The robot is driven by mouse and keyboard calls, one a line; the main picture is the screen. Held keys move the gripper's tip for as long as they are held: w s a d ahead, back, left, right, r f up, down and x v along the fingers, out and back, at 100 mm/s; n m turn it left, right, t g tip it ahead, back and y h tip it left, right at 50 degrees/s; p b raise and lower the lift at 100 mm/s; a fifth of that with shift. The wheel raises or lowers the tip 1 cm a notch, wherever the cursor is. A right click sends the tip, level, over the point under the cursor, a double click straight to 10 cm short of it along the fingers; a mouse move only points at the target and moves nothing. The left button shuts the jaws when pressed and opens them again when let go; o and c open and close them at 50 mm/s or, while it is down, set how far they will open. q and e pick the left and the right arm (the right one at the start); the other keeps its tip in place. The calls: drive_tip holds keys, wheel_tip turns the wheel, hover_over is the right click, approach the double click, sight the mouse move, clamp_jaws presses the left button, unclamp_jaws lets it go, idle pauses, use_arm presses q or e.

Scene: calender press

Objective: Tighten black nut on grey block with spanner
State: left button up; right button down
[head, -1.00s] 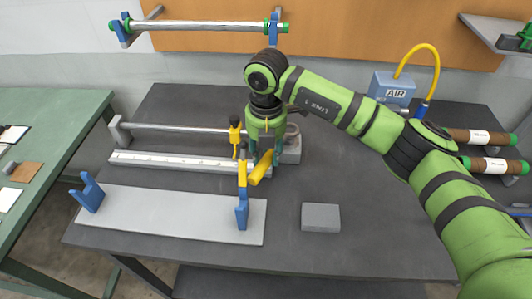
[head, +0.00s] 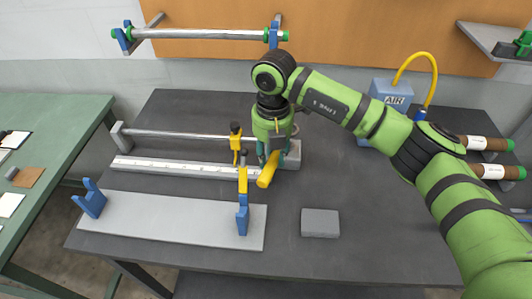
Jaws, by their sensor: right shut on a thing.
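My right gripper (head: 271,158) points down over the right end of the press frame and is shut on the spanner (head: 268,170). The spanner's yellow handle sticks out toward the front of the bench, tilted down to the left. Its jaw end is hidden by the fingers. The grey block (head: 293,154) stands just behind and to the right of the fingers, at the right end of the steel roller. The black nut cannot be made out; the gripper and wrist cover that area. My left gripper is out of view.
Yellow-and-black clamps (head: 236,143) stand close to the left of the gripper. A grey plate with blue rests (head: 170,218) lies in front. A loose grey block (head: 320,222) sits front right. A blue air box (head: 390,97) is behind.

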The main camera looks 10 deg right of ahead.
drive_tip(key=shift+s+d+r+n+p, duration=0.5)
drive_tip(key=shift+s+d+n+p, duration=0.4)
drive_tip(key=shift+d+n, duration=4.65)
drive_tip(key=shift+w+a+f+b, duration=0.1)
drive_tip(key=shift+f+b, duration=1.55)
drive_tip(key=shift+f, duration=1.55)
drive_tip(key=shift+a+r+m+p, duration=0.25)
drive_tip(key=shift+r+p, duration=0.05)
drive_tip(key=shift+p, duration=0.3)
drive_tip(key=shift+s+a+m+p, duration=0.25)
drive_tip(key=shift+a+m+p, duration=0.3)
drive_tip(key=shift+a+p, duration=0.1)
drive_tip(key=shift+s+a+m+p, duration=0.25)
drive_tip(key=shift+a+m+p, duration=0.25)
drive_tip(key=shift+m+p, duration=0.1)
drive_tip(key=shift+a+m, duration=0.25)
drive_tip(key=shift+a, duration=0.05)
drive_tip(key=shift+a+f, duration=0.15)
drive_tip(key=shift+a, duration=0.05)
drive_tip(key=shift+a+m, duration=1.25)
drive_tip(key=shift+m, duration=0.15)
drive_tip(key=shift+w+a+m+b, duration=0.15)
drive_tip(key=shift+a+m+b, duration=0.15)
drive_tip(key=shift+a+m, duration=0.4)
drive_tip(key=shift+w+a+m+b, duration=0.15)
drive_tip(key=shift+a+m+b, duration=0.1)
drive_tip(key=shift+a+m, duration=0.45)
drive_tip(key=shift+s+d+n+b, duration=0.15)
drive_tip(key=shift+d+n+b, duration=0.25)
drive_tip(key=shift+d+n, duration=0.35)
